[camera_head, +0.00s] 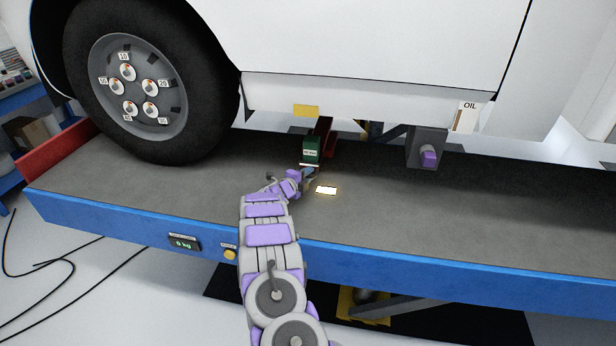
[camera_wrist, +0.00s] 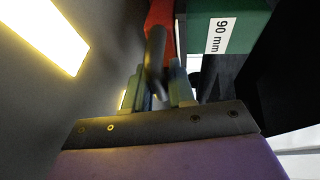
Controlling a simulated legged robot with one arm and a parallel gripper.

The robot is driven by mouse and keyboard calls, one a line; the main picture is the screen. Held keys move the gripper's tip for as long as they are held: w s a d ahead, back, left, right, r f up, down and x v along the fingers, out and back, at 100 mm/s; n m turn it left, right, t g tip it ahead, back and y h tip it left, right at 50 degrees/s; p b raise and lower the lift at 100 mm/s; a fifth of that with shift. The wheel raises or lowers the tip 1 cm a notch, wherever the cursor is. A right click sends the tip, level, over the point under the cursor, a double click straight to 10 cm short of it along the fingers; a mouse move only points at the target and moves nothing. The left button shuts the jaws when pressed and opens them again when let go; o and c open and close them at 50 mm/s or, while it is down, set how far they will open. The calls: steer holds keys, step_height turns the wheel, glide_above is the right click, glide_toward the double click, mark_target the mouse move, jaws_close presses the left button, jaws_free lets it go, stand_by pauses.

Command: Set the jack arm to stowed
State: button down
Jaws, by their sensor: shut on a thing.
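The jack arm shows as a dark red part (camera_head: 328,137) under the vehicle's sill, and as a red part (camera_wrist: 162,17) at the top of the wrist view. Beside it is a green block (camera_head: 312,143) with a white label; in the wrist view the green block (camera_wrist: 253,30) reads "90 mm". My gripper (camera_head: 306,174) is at the near end of this assembly, just below the block. In the wrist view my gripper (camera_wrist: 158,85) is shut on a dark rounded bar (camera_wrist: 156,48) that runs up towards the red part. Where the bar joins is hidden.
A glowing light patch (camera_head: 326,190) lies on the grey platform (camera_head: 430,210), right of my gripper. The wheel (camera_head: 140,85) stands at left. The platform's blue front edge (camera_head: 420,270) crosses below.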

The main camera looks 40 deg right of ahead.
steer(key=shift+s+d, duration=0.15)
steer(key=shift+d, duration=0.05)
steer(key=shift+a+f, duration=0.1)
steer(key=shift+a, duration=0.1)
steer(key=c, duration=1.2)
jaws_free()
steer(key=shift+w+a, duration=0.2)
steer(key=shift+w, duration=0.05)
steer(key=shift+o, duration=0.5)
steer(key=shift+d, duration=0.15)
steer(key=shift+s+d, duration=0.1)
steer(key=shift+s+a, duration=0.2)
steer(key=shift+a, duration=0.35)
steer(key=v, duration=0.5)
steer(key=p+v, duration=0.1)
steer(key=v, duration=0.4)
steer(key=p+v, duration=0.1)
steer(key=v, duration=0.4)
steer(key=shift+w+a, duration=0.1)
steer(key=shift+w, duration=0.2)
steer(key=shift+s+a, duration=0.3)
steer(key=shift+a, duration=0.35)
